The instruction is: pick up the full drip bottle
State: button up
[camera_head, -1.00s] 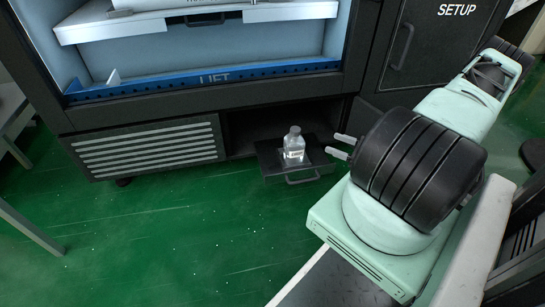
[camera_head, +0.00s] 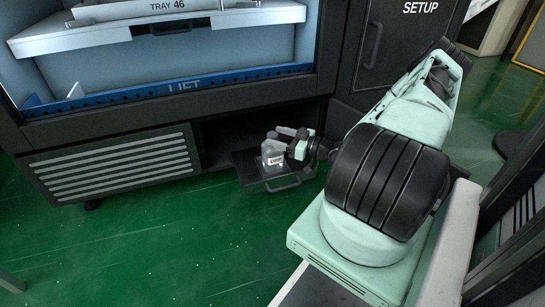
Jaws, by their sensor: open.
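The drip bottle (camera_head: 271,156) is a small clear bottle with a white label. It stands upright on a dark pull-out tray (camera_head: 246,180) low in the machine. The fingers are open. The bottle's cap is mostly hidden by the fingers, and I cannot tell whether they touch it.
A vented panel (camera_head: 115,165) is left of the tray. Above it is the machine's blue lift edge (camera_head: 180,89) with a white tray (camera_head: 75,41). A dark SETUP door (camera_head: 400,40) is at right. The green floor (camera_head: 140,240) in front is clear.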

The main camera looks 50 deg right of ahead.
jog(key=b+x, duration=0.1)
jog(key=x, duration=0.3)
jog(key=shift+w+b, duration=0.15)
jog(key=shift+b, duration=0.15)
grip_shut()
jog(key=shift+r, duration=0.15)
